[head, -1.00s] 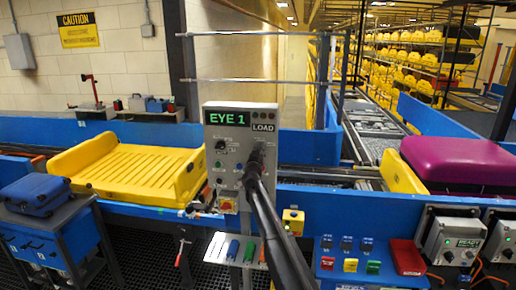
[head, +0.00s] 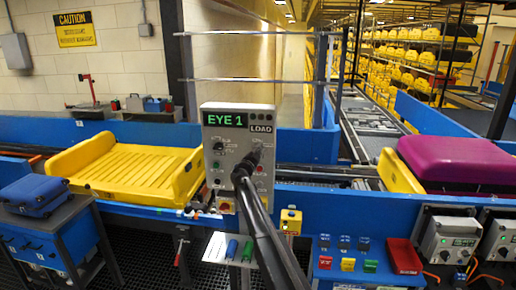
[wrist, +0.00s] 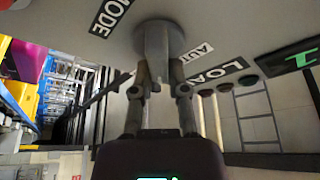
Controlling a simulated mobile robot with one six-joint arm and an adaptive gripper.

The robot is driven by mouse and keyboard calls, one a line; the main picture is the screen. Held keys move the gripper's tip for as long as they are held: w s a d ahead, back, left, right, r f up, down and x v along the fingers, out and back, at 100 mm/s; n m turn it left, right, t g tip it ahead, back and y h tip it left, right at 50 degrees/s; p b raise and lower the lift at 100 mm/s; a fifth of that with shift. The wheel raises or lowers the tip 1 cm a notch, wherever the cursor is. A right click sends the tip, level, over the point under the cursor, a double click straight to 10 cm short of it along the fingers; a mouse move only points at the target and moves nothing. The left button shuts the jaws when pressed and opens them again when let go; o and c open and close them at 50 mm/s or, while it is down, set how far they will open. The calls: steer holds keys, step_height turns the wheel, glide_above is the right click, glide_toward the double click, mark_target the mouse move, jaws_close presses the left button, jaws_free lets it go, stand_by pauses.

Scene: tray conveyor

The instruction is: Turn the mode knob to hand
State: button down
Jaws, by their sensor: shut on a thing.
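The control panel (head: 233,135) is a grey box with a green "EYE 1" display (head: 226,120) and a "LOAD" label (head: 261,129). In the wrist view the mode knob (wrist: 158,42) is a round grey knob on the panel face, near the "MODE" label (wrist: 110,16) and a partly covered "AUT..." label (wrist: 198,53). My gripper (wrist: 160,82) is shut on the knob, one finger at each side. In the head view my dark arm and gripper (head: 255,155) cover the knob and much of the panel's right side. The hand mark and the knob's pointer cannot be made out.
A yellow tray (head: 75,160) sits on the conveyor at left. A purple suitcase (head: 455,160) lies in a yellow tray at right. Below are a small yellow button box (head: 291,221), a red bin (head: 404,256) and a blue-edged bench. A blue conveyor side wall (head: 310,145) stands behind the panel.

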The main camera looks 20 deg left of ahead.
steer(key=shift+w+f+m+g+h+p, duration=0.15)
steer(key=shift+m+g+h+p, duration=0.35)
steer(key=shift+m, duration=1)
steer(key=c, duration=0.6)
jaws_free()
steer(key=shift+c, duration=0.2)
steer(key=shift+a+f, duration=0.1)
steer(key=shift+f, duration=0.05)
